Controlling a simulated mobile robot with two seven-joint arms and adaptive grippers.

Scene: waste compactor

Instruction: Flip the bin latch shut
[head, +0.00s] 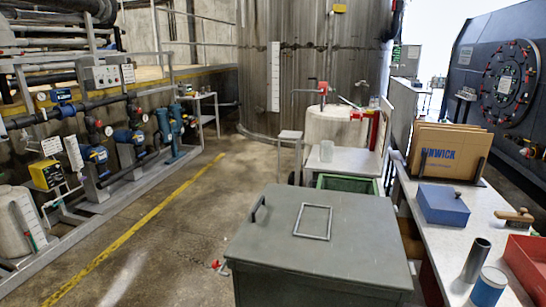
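A grey-green metal bin (280,235) stands in the lower middle of the head view, with its flat lid down. A rectangular wire frame (313,221) lies on top of the lid. A dark bar handle (258,208) stands at the lid's left edge. A small red-tipped metal part (219,266) sticks out low at the bin's left side; it may be the latch, but I cannot tell its position. The bin's lower front is cut off by the picture edge. Neither of my grippers is in view.
Pipes and pumps line the left. The floor (180,235) between is clear.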

